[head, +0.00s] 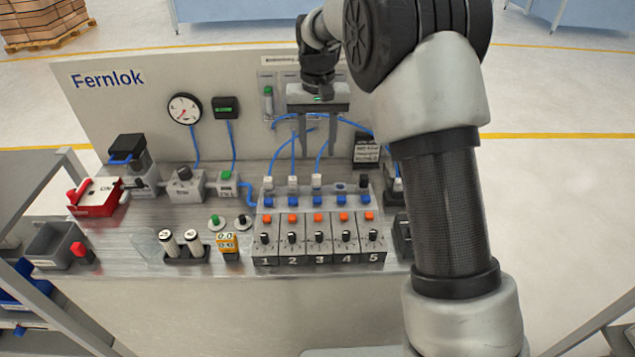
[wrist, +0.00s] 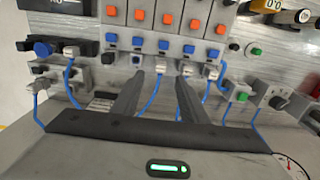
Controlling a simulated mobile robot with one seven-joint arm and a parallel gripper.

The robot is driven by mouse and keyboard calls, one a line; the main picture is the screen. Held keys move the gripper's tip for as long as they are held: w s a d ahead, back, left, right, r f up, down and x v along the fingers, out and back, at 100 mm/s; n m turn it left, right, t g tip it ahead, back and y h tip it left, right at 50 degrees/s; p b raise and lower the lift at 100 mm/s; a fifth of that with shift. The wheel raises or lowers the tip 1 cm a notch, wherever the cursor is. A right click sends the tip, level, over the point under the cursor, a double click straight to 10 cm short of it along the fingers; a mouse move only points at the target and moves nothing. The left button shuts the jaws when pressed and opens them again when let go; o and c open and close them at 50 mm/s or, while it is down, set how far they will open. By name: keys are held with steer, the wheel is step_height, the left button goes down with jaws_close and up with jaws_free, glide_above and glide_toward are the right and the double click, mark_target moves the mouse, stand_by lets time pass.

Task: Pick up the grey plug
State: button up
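My gripper (head: 318,147) is open, with its two fingers pointing down over the rear of the valve block (head: 290,257). In the wrist view my gripper (wrist: 159,80) shows nothing between its fingertips, apart from a blue hose behind them. Light grey plugs stand in the rear ports of valves 1, 2 and 3: a left plug (head: 268,182), a middle plug (head: 292,181) and a right plug (head: 317,180), each apparently with a blue hose. The valve 3 plug (wrist: 160,64) appears just beyond the fingertips. I cannot tell which plug is the grey one meant.
A black plug (head: 364,181) stands at valve 5; valve 4 shows no tall plug. Blue hoses (head: 322,156) loop behind the block. The upright panel (head: 130,90) with a gauge (head: 184,109) stands close behind. A red box (head: 94,197) and grey bin (head: 54,243) are left.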

mark_target(316, 176)
step_height(316, 176, down, 6)
steer(key=shift+r, duration=0.2)
steer(key=f, duration=0.5)
steer(key=shift+w+a+f, duration=0.1)
steer(key=shift+w+a, duration=0.05)
steer(key=shift+w, duration=0.1)
steer(key=shift+c, duration=0.2)
jaws_close()
